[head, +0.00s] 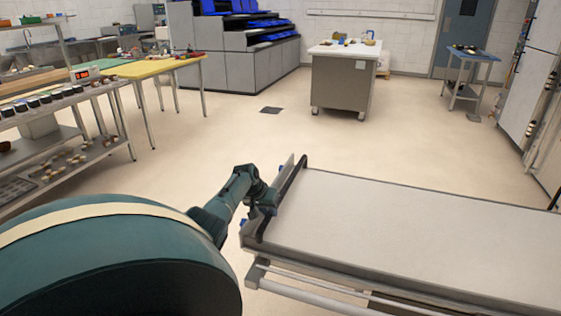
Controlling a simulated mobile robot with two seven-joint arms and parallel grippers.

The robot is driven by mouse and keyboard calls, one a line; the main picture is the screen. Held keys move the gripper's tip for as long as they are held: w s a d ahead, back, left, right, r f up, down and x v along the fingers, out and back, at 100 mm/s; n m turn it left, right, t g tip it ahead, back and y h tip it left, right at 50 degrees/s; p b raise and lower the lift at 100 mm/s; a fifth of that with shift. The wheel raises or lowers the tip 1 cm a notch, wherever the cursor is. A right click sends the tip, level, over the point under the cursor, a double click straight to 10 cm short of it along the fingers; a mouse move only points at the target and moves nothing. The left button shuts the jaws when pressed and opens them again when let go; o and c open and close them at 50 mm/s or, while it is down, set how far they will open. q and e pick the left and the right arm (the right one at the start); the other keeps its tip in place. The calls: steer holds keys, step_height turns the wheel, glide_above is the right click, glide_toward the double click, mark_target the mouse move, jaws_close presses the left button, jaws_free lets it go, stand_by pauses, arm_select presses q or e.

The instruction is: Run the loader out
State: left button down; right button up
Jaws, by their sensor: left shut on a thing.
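The loader (420,230) is a long flat bed with a pale grey top and a dark edge, at the lower right in the head view. A dark bar (287,188) runs across its left end. Pale rails (310,297) show below its near side. My left gripper (268,204) is at this left end, shut on the loader's end bar; the fingers are small and partly hidden there. The loader's right end runs out of the picture. My right gripper is not in view.
Open floor (190,150) lies left of and beyond the loader. A steel shelf (70,150) and yellow-topped table (150,67) stand at left. A white-topped wheeled counter (343,85) stands farther back. A blue-topped small table (470,70) and tall steel cabinets (525,80) are at right.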

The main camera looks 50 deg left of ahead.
arm_select(q)
steer(key=s+a, duration=0.1)
steer(key=s+a+b, duration=0.1)
steer(key=shift+a+f, duration=0.1)
steer(key=shift+a, duration=0.45)
steer(key=shift+s, duration=0.1)
steer(key=shift+a, duration=0.1)
steer(key=c, duration=1.3)
jaws_free()
steer(key=shift+a, duration=0.1)
steer(key=shift+o, duration=0.2)
